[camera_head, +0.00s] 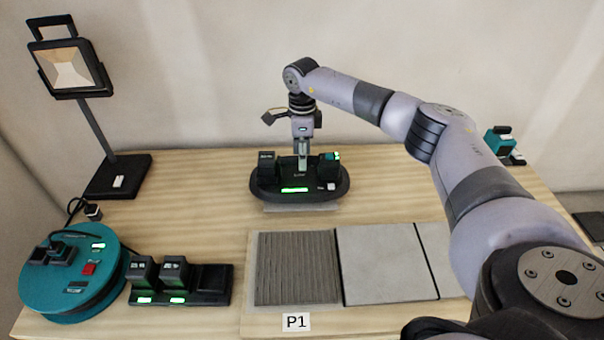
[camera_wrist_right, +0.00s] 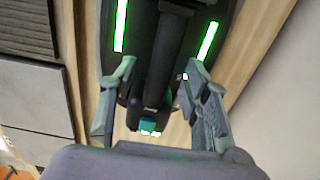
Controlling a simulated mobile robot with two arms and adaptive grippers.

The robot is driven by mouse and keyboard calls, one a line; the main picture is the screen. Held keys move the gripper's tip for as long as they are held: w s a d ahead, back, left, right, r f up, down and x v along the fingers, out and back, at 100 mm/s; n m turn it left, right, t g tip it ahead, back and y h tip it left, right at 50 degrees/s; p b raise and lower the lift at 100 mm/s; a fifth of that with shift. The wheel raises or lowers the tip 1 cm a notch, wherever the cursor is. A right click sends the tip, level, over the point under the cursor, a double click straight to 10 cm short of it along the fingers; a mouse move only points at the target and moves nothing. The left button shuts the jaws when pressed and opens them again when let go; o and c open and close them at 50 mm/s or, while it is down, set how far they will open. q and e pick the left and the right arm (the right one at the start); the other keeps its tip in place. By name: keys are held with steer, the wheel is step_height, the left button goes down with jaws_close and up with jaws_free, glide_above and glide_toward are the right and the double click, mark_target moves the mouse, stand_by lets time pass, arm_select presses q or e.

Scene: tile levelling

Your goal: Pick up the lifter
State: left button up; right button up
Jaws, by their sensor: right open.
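The lifter (camera_head: 325,197) is a black oval device with green lights, standing on the back middle of the table. My right gripper (camera_head: 302,165) points down at the lifter's middle from above. In the right wrist view the lifter (camera_wrist_right: 135,25) lies under the gripper (camera_wrist_right: 157,95), whose two fingers are spread. The lifter's dark central bar (camera_wrist_right: 168,50) runs between the fingers, with no clear contact on either side. The gripper hides part of the lifter's middle in the head view. My left gripper is out of view.
A ribbed grey patch (camera_head: 297,268) and smooth grey tiles (camera_head: 385,262) lie in front of the lifter, by a P1 label (camera_head: 296,322). A teal reel (camera_head: 65,285), a charger with battery packs (camera_head: 208,298) and a lamp (camera_head: 95,125) stand left. A teal tool (camera_head: 498,142) is back right.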

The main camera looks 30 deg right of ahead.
steer(key=shift+f, duration=1.15)
steer(key=shift+f, duration=0.25)
steer(key=shift+c, duration=0.4)
jaws_close()
steer(key=shift+w+r, duration=0.15)
steer(key=shift+w, duration=0.05)
